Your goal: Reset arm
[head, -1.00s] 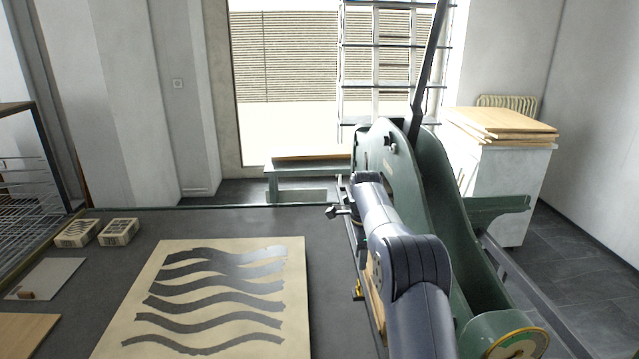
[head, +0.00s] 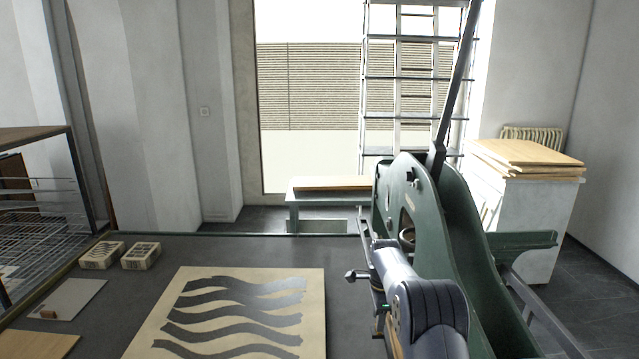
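My arm reaches forward from the bottom edge, right of centre in the head view, close beside the green press (head: 465,235). A small dark metal end piece, which looks like my gripper (head: 357,275), sticks out to the left of the arm just past the right edge of the stone. Its fingers are too small and too covered by the arm to read. I see nothing clearly held in it.
A pale litho stone (head: 310,315) with dark wavy stripes lies on the dark press bed (head: 250,253). A wire rack (head: 40,220) stands far left. A cabinet (head: 535,225) stands back right.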

